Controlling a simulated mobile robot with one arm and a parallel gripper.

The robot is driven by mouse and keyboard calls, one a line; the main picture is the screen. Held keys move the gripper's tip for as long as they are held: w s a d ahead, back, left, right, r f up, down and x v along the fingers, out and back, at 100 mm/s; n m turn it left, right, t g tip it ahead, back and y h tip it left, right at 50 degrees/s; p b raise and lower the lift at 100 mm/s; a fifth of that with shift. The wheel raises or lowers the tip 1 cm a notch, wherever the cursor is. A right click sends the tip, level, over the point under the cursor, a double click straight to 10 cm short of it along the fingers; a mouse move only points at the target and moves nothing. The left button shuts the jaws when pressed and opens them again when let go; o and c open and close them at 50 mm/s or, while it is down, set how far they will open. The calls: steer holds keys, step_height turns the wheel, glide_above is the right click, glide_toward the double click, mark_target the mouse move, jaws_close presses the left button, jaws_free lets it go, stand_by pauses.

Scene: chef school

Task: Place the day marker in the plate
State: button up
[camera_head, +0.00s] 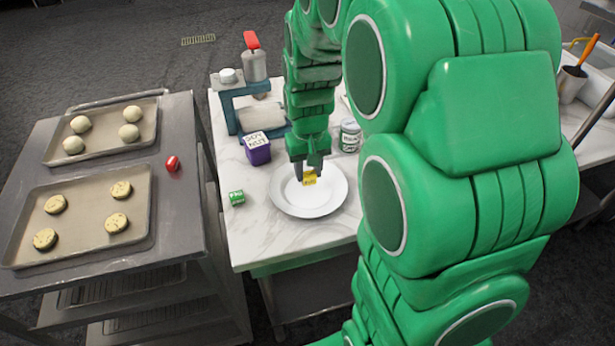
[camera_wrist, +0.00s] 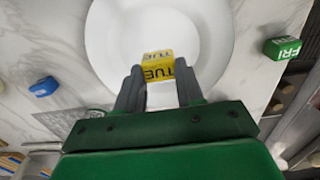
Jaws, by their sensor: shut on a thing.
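The day marker is a small yellow block (camera_head: 309,178) with dark lettering. In the wrist view it reads TUE on the yellow block (camera_wrist: 158,64). My gripper (camera_head: 306,166) points down and is shut on it; the two grey fingers of my gripper (camera_wrist: 160,78) sit on either side of it. The round white plate (camera_head: 327,201) is on the marble counter, directly below the marker, and fills the upper middle of the wrist view (camera_wrist: 105,45). The marker is over the plate's inside; I cannot tell whether it touches the plate.
A green FRI marker (camera_head: 237,198) lies left of the plate. A purple block (camera_head: 259,153), a teal press (camera_head: 232,112) and a labelled can (camera_head: 350,136) stand behind. A steel cart (camera_head: 186,219) with dough trays and a red item (camera_head: 172,163) is at left.

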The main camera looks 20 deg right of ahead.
mark_target(308, 178)
steer(key=shift+w+f, duration=0.3)
steer(key=shift+f, duration=1.6)
steer(key=o, duration=1)
steer(key=shift+f, duration=0.15)
